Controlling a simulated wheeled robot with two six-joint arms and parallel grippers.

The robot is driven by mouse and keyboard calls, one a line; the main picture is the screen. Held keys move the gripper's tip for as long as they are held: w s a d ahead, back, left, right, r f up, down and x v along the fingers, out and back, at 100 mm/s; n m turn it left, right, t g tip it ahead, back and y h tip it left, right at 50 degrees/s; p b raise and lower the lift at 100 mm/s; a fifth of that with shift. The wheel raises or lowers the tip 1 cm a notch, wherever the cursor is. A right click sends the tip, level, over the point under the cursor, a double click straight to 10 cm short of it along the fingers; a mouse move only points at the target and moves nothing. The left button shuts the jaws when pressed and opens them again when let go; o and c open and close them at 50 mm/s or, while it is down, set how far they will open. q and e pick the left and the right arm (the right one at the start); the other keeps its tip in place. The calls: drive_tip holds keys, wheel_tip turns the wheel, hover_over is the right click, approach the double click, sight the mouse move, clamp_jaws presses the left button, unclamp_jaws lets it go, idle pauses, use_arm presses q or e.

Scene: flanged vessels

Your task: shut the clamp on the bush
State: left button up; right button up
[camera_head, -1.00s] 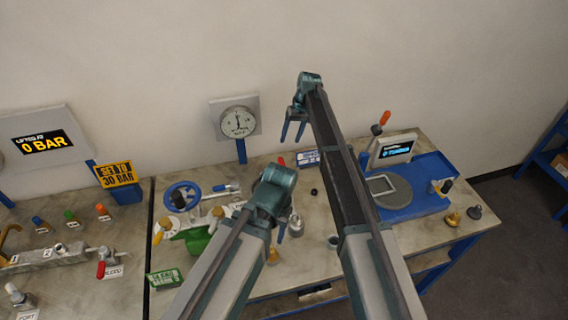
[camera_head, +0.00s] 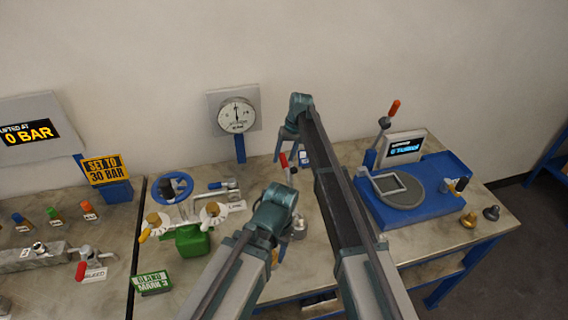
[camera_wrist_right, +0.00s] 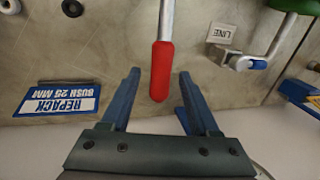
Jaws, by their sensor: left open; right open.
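A red-handled lever (camera_head: 284,160) stands up from the bench behind my arms; I take it for the clamp's handle. In the right wrist view its red grip (camera_wrist_right: 161,72) lies between the spread fingers of my right gripper (camera_wrist_right: 159,76), with gaps at both sides. In the head view my right gripper (camera_head: 290,150) is open, pointing down at this red grip. A silver part (camera_head: 298,228) shows lower down between my arms, partly covered. The bush and clamp body cannot be made out. My left gripper (camera_head: 272,225) is lower, its fingers mostly hidden behind its wrist.
A blue station (camera_head: 440,212) with another red-tipped lever (camera_head: 393,108) stands at right. A gauge (camera_head: 237,115) is at the back. A blue handwheel (camera_head: 172,187) and green can (camera_head: 190,240) are at left. A repack-bush sign (camera_wrist_right: 58,99) lies beside my right gripper.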

drive_tip(key=shift+f, duration=0.1)
clamp_jaws()
idle(0.3)
idle(1.1)
